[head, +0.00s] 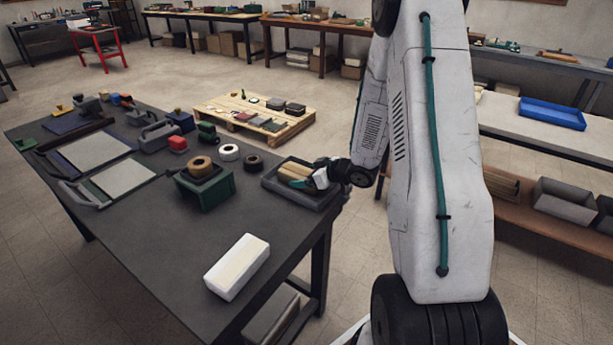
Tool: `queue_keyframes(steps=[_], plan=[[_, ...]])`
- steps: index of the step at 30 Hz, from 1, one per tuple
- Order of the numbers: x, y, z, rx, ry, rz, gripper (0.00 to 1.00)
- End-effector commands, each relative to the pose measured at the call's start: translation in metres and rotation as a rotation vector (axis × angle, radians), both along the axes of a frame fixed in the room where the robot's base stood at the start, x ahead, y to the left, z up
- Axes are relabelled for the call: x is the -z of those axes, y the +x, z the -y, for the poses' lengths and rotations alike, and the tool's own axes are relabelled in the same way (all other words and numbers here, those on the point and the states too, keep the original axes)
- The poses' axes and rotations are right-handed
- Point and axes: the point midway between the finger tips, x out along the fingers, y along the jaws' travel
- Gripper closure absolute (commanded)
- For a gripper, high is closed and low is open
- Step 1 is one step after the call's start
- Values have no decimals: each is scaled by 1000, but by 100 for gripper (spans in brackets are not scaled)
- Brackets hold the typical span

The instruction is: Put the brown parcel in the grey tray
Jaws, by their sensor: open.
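A tan-brown parcel (294,171) lies inside a dark grey tray (288,196) at the right edge of the dark table. My gripper (309,182), with teal fingers, is low over the tray, just right of the parcel. It is open. The parcel's right end is partly hidden by the gripper, and I cannot tell whether a finger touches it. The tray's far right corner is hidden behind my wrist.
A white block (237,267) lies at the table's front. A green box (204,188) with a tape roll stands left of the tray, near two more rolls (229,152). Two flat panels (122,177) lie further left. A pallet (255,120) stands on the floor behind.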

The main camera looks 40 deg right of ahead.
Motion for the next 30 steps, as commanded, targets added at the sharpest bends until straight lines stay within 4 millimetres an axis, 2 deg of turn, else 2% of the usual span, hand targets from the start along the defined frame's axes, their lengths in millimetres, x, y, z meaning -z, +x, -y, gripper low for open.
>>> queue_keyframes(steps=[5,15,21,26,30], plan=[[-11,-13,6,4,-1,2,15],[-45,-73,28,4,-3,2,15],[-57,-94,35,2,-2,2,15],[-68,-93,38,26,-56,-15,15],[-100,-78,42,135,-223,-78,15]])
